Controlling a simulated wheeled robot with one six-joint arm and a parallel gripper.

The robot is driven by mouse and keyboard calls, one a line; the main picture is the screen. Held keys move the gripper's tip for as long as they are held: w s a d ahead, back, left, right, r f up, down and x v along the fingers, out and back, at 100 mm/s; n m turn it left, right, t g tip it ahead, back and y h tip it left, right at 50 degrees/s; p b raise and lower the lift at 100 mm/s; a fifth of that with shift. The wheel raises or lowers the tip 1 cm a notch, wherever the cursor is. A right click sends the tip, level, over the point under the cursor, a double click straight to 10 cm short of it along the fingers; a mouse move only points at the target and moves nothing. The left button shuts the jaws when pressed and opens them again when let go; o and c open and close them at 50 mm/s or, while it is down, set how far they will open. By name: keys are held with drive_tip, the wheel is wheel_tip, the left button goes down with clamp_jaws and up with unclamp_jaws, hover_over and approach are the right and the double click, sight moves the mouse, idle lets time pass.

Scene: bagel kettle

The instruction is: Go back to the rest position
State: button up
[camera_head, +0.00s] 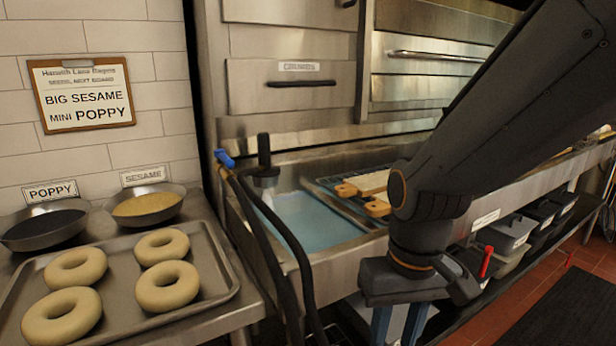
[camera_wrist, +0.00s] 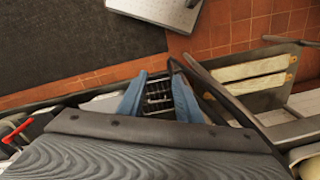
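My gripper (camera_head: 398,326) hangs pointing down in front of the metal counter, in the right half of the head view. Its two blue fingers are apart, and the wrist view shows them (camera_wrist: 158,98) with a dark grate visible in the gap and nothing held. Several pale bagels (camera_head: 167,287) lie on a metal tray (camera_head: 222,290) at the lower left, well away from my gripper. The kettle of blue water (camera_head: 312,220) is behind and left of my gripper. My arm hides part of the counter.
A poppy pan (camera_head: 45,229) and a sesame pan (camera_head: 147,207) stand behind the tray. Wooden-handled boards (camera_head: 372,187) rest right of the kettle. A blue-tipped hose (camera_head: 226,159) runs down its front. Bins (camera_head: 507,235) sit under the counter, above a dark floor mat (camera_wrist: 80,45).

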drive_tip(key=d+r+m+p, duration=0.1)
drive_tip(key=d+r+p, duration=0.4)
drive_tip(key=p, duration=0.5)
drive_tip(key=shift+s+d+r+m, duration=0.3)
drive_tip(key=shift+d, duration=0.3)
